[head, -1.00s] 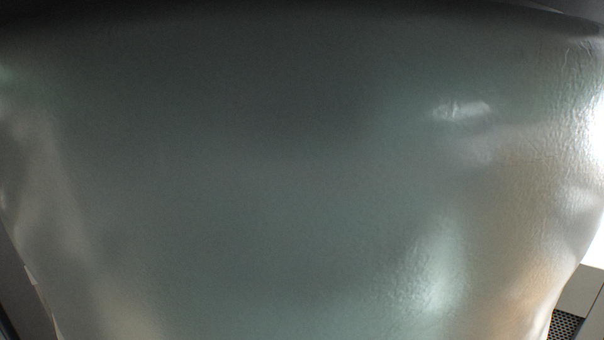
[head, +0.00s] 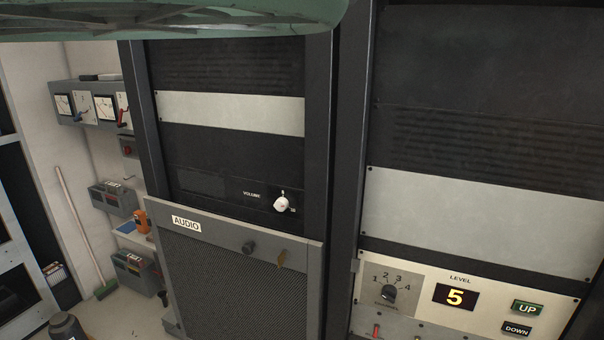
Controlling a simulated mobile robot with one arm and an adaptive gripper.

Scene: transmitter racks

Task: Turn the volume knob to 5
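The white volume knob (head: 281,204) sits on a dark panel of the left rack, just right of the printed word VOLUME (head: 251,195). Small marks show around the knob, but its setting is too small to read. Nothing touches the knob. My gripper is not in view.
Below the knob is a grey mesh door (head: 231,274) labelled AUDIO, with a dark round knob and a key. The right rack has a channel knob (head: 389,293), a LEVEL display (head: 456,297) reading 5, and UP (head: 526,308) and DOWN (head: 517,329) buttons. A green object (head: 200,22) crosses the top.

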